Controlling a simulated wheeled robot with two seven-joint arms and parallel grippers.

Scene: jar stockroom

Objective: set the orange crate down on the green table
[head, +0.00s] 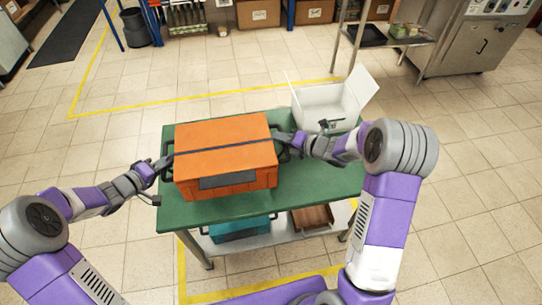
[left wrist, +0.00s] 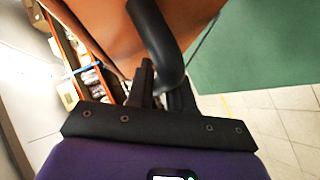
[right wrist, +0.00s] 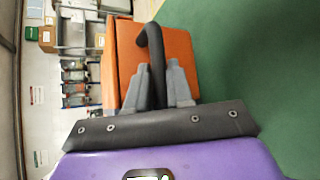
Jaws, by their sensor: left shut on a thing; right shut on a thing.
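The orange crate (head: 225,146) has a lid with a dark strap across it and a dark panel on its front. In the head view it is over the left and middle part of the green table (head: 320,178); I cannot tell whether its bottom touches the top. My left gripper (head: 163,166) is shut on the crate's left black handle (left wrist: 158,45). My right gripper (head: 290,143) is shut on its right black handle (right wrist: 153,50). The crate looks level. The crate's side also shows in the right wrist view (right wrist: 180,65).
An open white box (head: 325,105) stands at the table's far right corner. A teal crate (head: 238,228) and a brown tray (head: 311,218) are on the shelf below. The table's right part is bare. A steel cabinet (head: 480,45) stands at the back right.

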